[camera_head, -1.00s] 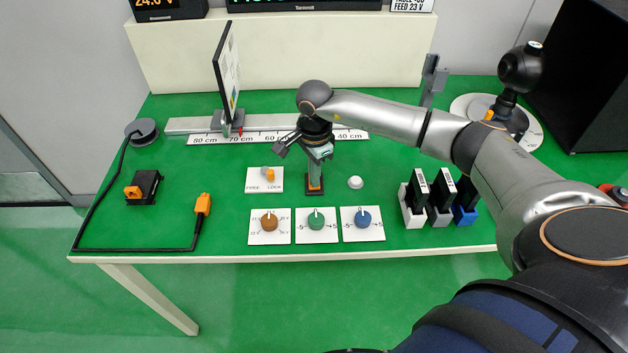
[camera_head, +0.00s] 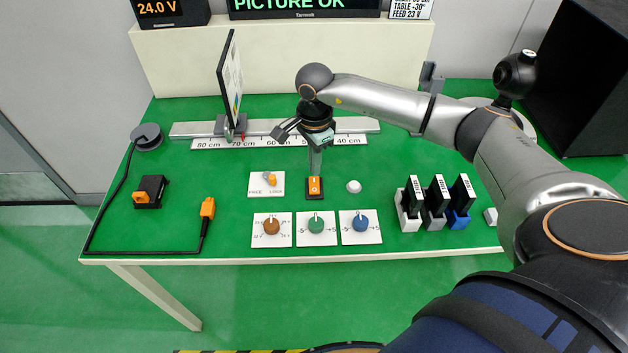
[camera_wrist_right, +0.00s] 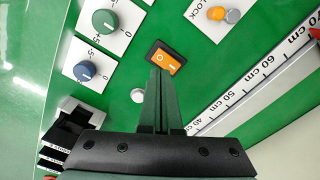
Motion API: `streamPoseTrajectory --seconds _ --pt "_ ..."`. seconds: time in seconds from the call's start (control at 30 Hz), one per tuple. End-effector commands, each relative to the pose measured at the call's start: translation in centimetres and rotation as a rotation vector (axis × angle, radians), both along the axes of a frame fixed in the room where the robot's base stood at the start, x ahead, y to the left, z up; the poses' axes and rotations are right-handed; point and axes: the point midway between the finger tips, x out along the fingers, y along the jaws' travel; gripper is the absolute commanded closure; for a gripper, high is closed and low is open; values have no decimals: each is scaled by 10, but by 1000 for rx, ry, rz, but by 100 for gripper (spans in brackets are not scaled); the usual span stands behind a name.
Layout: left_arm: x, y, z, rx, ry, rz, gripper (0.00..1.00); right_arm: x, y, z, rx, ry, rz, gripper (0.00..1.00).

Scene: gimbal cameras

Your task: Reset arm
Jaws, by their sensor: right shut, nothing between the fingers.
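My right gripper (camera_head: 315,172) is shut and empty, pointing down just above an orange rocker switch (camera_head: 314,186) in a black housing. The switch face shows in full, and the fingertips look apart from it. In the right wrist view, the closed fingers (camera_wrist_right: 160,78) end close to the orange switch (camera_wrist_right: 166,61). My right arm reaches in from the right over the green table (camera_head: 400,165). My left gripper is not in view.
Three knobs, brown (camera_head: 271,227), green (camera_head: 316,224) and blue (camera_head: 361,223), sit in front of the switch. A white button (camera_head: 354,187) is to its right. A rail (camera_head: 185,129) with an upright panel (camera_head: 230,85) stands behind. Black modules in holders (camera_head: 437,217) are at right.

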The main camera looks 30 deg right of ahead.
Motion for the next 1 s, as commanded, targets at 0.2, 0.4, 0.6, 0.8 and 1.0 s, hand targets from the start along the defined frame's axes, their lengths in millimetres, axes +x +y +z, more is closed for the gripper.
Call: streamPoseTrajectory --seconds 0.2,0.4,0.6,0.8,1.0 --pt "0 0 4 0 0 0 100 0 0 6 0 1 0 100" --pt "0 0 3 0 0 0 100 0 0 6 0 0 0 100" --pt "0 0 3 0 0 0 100 0 2 5 6 0 1 100" --pt "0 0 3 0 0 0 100 -4 67 -6 221 -36 0 100" --pt "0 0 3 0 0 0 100 -24 211 20 788 -61 -129 100"
